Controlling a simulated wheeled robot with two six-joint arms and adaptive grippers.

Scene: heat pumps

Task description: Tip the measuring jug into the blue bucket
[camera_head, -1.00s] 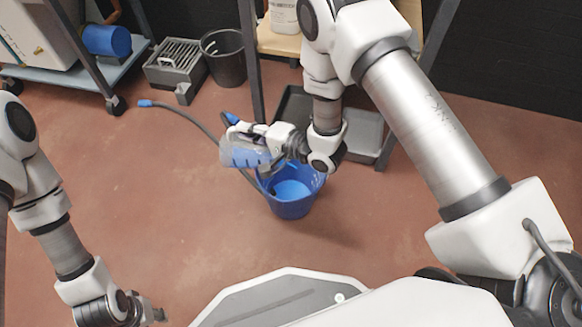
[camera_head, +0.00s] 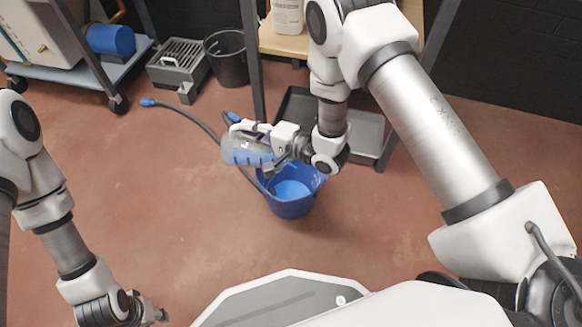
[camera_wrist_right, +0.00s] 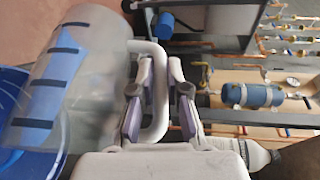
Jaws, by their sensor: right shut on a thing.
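The clear measuring jug (camera_head: 240,150), with dark graduation marks and blue inside, is held tilted on its side above the left rim of the blue bucket (camera_head: 292,207). My right gripper (camera_wrist_right: 160,92) is shut on the jug's pale handle; the jug (camera_wrist_right: 88,62) fills the left of the right wrist view. The bucket's blue rim (camera_wrist_right: 12,78) shows at that view's left edge. The bucket stands on the floor with lighter blue liquid inside. I see no clear stream between jug and bucket. My left gripper (camera_head: 155,311) is low at left, away from both; its finger opening is unclear.
A hose (camera_head: 196,121) with blue ends runs across the floor to the bucket. A dark tray (camera_head: 355,130) lies behind the bucket, under a shelf stand. A black bin (camera_head: 226,62) and a grey box (camera_head: 179,66) stand behind. The floor at left is clear.

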